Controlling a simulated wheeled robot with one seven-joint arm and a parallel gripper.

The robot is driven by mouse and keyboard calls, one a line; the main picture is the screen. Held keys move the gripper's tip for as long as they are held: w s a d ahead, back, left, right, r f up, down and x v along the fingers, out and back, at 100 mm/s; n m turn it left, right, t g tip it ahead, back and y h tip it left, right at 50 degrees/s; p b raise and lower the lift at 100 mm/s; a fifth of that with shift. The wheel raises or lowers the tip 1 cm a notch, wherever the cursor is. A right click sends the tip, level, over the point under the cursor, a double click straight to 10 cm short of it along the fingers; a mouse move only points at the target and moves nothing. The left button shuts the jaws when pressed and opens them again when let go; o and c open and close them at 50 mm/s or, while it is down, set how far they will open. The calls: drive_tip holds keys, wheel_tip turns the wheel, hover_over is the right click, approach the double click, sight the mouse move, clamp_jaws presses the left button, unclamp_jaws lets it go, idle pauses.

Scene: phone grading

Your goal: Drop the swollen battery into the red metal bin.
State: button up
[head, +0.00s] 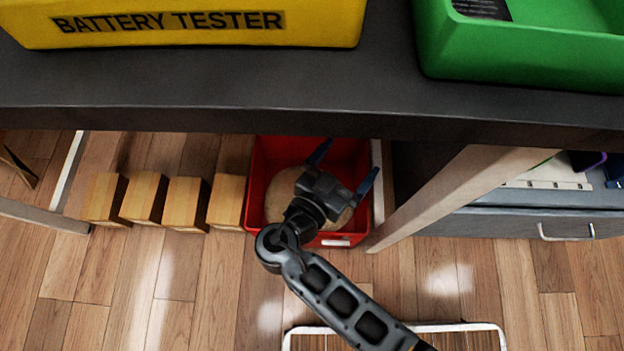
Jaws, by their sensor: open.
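The red metal bin (258,178) stands on the floor under the front edge of the table, with a tan, sand-like filling (285,185) inside. My gripper (345,166) is over the bin, pointing into it, with its two blue-tipped fingers spread apart. Nothing shows between the fingers. I see no swollen battery; part of the bin's inside is hidden by my gripper and arm, and its far end lies under the table edge.
The dark table (230,80) carries a yellow battery tester (200,35) and a green bin (520,55). Several wooden blocks (145,198) stand in a row left of the red bin. A table leg (440,200) and a grey drawer unit (500,222) are at right.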

drive_tip(key=d+r, duration=0.1)
drive_tip(key=d+r+p, duration=0.1)
drive_tip(key=d, duration=0.1)
drive_tip(key=s+d, duration=0.1)
drive_tip(key=shift+s+d+r, duration=0.1)
drive_tip(key=shift+d+r, duration=0.3)
